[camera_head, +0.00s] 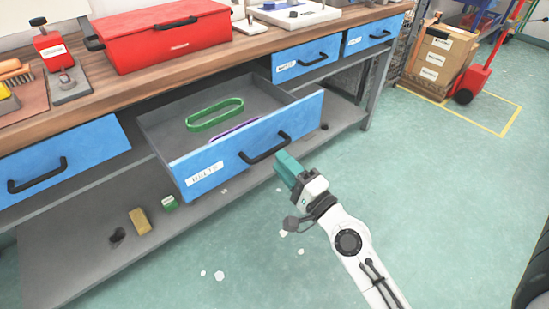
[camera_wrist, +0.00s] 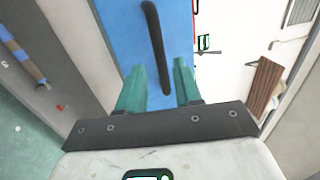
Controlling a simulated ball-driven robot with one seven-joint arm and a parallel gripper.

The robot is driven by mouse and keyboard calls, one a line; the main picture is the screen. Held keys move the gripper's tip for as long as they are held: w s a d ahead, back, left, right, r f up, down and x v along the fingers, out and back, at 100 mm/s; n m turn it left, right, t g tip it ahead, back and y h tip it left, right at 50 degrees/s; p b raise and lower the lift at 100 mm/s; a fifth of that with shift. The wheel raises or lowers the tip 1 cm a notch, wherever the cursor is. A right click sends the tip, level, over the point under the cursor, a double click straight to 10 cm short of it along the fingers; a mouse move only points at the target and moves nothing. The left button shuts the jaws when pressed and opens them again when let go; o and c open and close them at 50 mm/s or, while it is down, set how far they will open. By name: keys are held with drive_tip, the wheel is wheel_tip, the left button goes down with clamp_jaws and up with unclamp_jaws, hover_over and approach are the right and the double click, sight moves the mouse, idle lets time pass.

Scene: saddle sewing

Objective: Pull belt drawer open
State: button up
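The belt drawer (camera_head: 232,160) has a blue front with a white label and stands pulled out from under the bench. A green belt (camera_head: 214,114) and a partly hidden purple belt (camera_head: 232,132) lie inside it. Its black handle (camera_head: 265,151) also shows in the wrist view (camera_wrist: 155,40), running lengthwise in front of the blue panel. My gripper (camera_head: 285,164) has teal fingers and is close to the right end of the handle. In the wrist view my gripper (camera_wrist: 158,75) is open, with the handle's near end showing between the spread fingers. I cannot tell whether they touch it.
Closed blue drawers sit to the left (camera_head: 62,162) and right (camera_head: 306,60). A red toolbox (camera_head: 165,36) stands on the bench. A lower shelf (camera_head: 75,250) holds small items. The floor at right is clear up to cardboard boxes (camera_head: 437,62) and a red hand truck (camera_head: 478,80).

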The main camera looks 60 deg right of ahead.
drive_tip(key=shift+b+v, duration=1.15)
drive_tip(key=shift+v, duration=1.75)
drive_tip(key=w+a+f+n+g+y, duration=0.2)
drive_tip(key=a+f+n+g+y, duration=0.6)
drive_tip(key=a+f+n, duration=0.5)
drive_tip(key=s+d+f+n+g+h, duration=0.1)
drive_tip(key=s+f+n+g, duration=0.3)
drive_tip(key=s+g, duration=0.15)
drive_tip(key=s+d+f+n+g+h, duration=0.1)
drive_tip(key=s+f+n+g+h, duration=0.1)
drive_tip(key=s+f+n+g, duration=0.4)
wheel_tip(320, 180, up, 23)
drive_tip(key=m+t+p, duration=0.1)
drive_tip(key=m+p, duration=0.1)
drive_tip(key=p, duration=1.9)
drive_tip(key=shift+s, duration=0.2)
drive_tip(key=shift+d, duration=0.15)
